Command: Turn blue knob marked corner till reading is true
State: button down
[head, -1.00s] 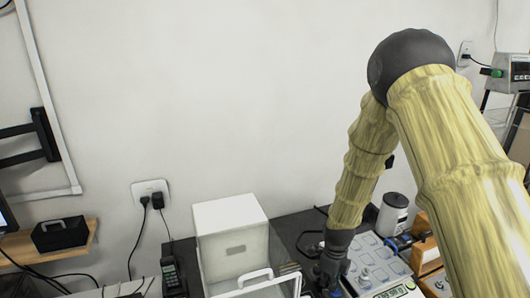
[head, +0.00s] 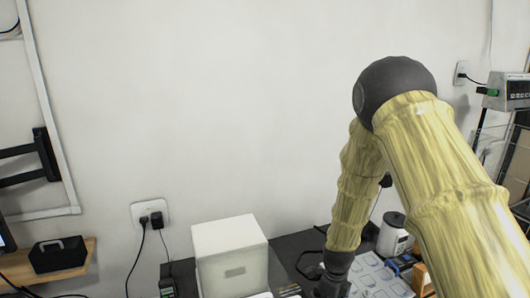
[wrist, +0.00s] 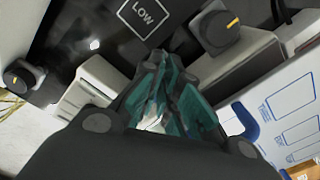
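My gripper (wrist: 165,95) fills the lower middle of the wrist view, with teal finger pads converging towards dark tips. Whether anything is held between them cannot be made out. Two dark round knobs with yellow marks show there: one knob (wrist: 216,28) just beyond the fingertips to the right, another knob (wrist: 20,78) at the far left. A black panel (wrist: 95,35) marked LOW lies between them. No blue knob can be clearly picked out, and no reading is visible. In the head view my gripper (head: 330,288) is cut off at the bottom edge.
A blue curved part (wrist: 245,122) lies right of my gripper, beside a white sheet with blue outlines (wrist: 290,110).

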jog(key=shift+s+a+f, duration=0.45)
jog(key=shift+s+f, duration=0.05)
jog(key=shift+f, duration=0.1)
jog(key=shift+w+a+r+p, duration=0.15)
jog(key=shift+w+r+p, duration=0.1)
jog(key=shift+r+p, duration=0.45)
jog(key=r+p, duration=0.2)
jog(key=r, duration=0.1)
jog(key=r+p, duration=0.1)
jog(key=shift+w+d+r, duration=0.2)
jog(key=shift+w+d, duration=0.05)
jog(key=shift+d, duration=0.05)
jog(key=shift+w+a+r, duration=0.1)
jog(key=shift+r, duration=0.15)
